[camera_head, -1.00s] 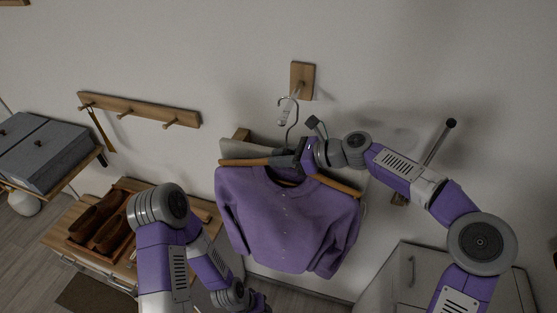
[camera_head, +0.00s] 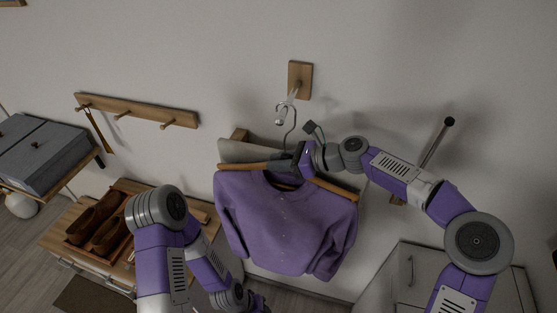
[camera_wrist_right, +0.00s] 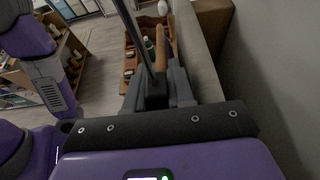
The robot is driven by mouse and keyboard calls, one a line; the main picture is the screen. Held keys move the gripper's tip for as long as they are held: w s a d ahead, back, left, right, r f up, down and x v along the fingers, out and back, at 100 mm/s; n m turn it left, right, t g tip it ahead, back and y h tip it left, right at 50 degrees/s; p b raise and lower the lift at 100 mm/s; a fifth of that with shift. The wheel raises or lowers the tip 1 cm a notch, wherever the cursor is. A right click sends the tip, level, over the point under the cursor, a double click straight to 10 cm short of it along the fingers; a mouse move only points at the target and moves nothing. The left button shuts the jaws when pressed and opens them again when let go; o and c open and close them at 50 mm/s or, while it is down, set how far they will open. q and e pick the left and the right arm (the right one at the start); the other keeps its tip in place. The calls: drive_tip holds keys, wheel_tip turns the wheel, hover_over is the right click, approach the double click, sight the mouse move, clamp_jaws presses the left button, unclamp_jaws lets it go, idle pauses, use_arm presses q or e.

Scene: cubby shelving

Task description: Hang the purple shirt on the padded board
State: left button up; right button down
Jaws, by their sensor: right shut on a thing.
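The purple shirt (camera_head: 285,222) hangs on a wooden hanger (camera_head: 335,188) in front of the wall. My right gripper (camera_head: 285,160) is shut on the hanger near its neck. The hanger also shows between the fingers in the right wrist view (camera_wrist_right: 163,45). The hanger's metal hook (camera_head: 291,130) rises to a pale peg below a small wooden wall plate (camera_head: 300,80); I cannot tell whether they touch. A grey panel (camera_head: 232,150), seemingly the padded board, stands behind the shirt, mostly hidden. My left gripper (camera_head: 256,303) is low at the bottom edge, partly cut off.
A wooden peg rail (camera_head: 135,110) with a hanging strap is on the wall at left. Below are grey boxes (camera_head: 42,150) and a bench with brown shoes in a tray (camera_head: 122,190). A dark-tipped rod (camera_head: 438,143) juts out at right above a pale cabinet (camera_head: 410,265).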

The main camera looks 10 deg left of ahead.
drive_tip(key=c, duration=0.9)
unclamp_jaws()
drive_tip(key=shift+s, duration=0.1)
drive_tip(key=b+v, duration=0.1)
drive_tip(key=v, duration=0.5)
drive_tip(key=shift+d+r, duration=0.1)
drive_tip(key=shift+d, duration=0.25)
drive_tip(key=shift+s+d+r, duration=0.15)
drive_tip(key=shift+d+r, duration=0.1)
drive_tip(key=shift+d, duration=0.3)
drive_tip(key=shift+s+d+p, duration=0.15)
drive_tip(key=shift+s+d, duration=0.05)
drive_tip(key=shift+d, duration=1.05)
drive_tip(key=shift+s+d+p, duration=0.2)
drive_tip(key=shift+s+d, duration=0.05)
drive_tip(key=shift+d, duration=1)
drive_tip(key=shift+s+d+p, duration=0.15)
drive_tip(key=shift+s+d, duration=0.05)
drive_tip(key=shift+d, duration=1.05)
drive_tip(key=shift+f, duration=0.1)
